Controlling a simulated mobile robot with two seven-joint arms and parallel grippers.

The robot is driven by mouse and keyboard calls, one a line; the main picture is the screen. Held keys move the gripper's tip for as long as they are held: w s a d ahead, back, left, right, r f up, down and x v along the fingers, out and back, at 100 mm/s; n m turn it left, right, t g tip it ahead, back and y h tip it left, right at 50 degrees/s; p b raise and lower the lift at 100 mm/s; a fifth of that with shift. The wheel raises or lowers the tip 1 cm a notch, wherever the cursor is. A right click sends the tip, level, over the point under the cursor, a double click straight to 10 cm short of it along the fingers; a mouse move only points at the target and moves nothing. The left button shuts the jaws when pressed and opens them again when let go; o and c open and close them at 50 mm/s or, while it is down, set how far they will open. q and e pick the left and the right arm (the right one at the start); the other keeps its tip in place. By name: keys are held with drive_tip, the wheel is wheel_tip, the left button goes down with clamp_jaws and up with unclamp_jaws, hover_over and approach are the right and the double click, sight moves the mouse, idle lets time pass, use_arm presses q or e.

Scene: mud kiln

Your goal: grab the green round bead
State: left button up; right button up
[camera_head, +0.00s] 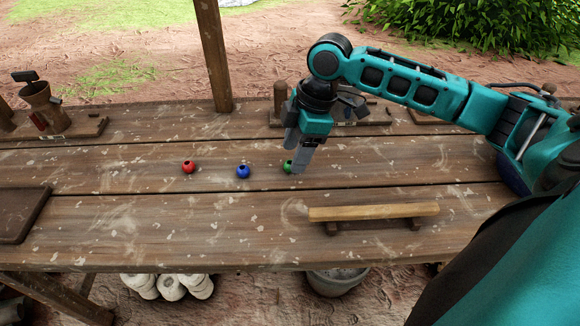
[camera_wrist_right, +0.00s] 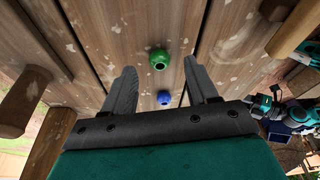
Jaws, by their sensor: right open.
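The green round bead (camera_head: 287,167) sits on the wooden table, partly hidden behind a fingertip of my right gripper (camera_head: 294,158) in the head view. In the right wrist view the green bead (camera_wrist_right: 158,60) lies beyond the fingertips, roughly between their lines. My right gripper (camera_wrist_right: 158,78) is open and empty, pointing down above the table close to the bead. A blue bead (camera_head: 243,171) sits left of the green one; it also shows in the wrist view (camera_wrist_right: 164,98). A red bead (camera_head: 188,167) sits further left. My left gripper is not in view.
A wooden bar on short supports (camera_head: 374,212) lies at the front right of the table. A brown board (camera_head: 18,215) lies at the left edge. A wooden post (camera_head: 212,55) and a brown cup stand (camera_head: 45,108) are at the back. The table around the beads is clear.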

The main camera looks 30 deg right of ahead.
drive_tip(key=x, duration=0.2)
drive_tip(key=shift+f, duration=0.35)
drive_tip(key=shift+c, duration=0.2)
clamp_jaws()
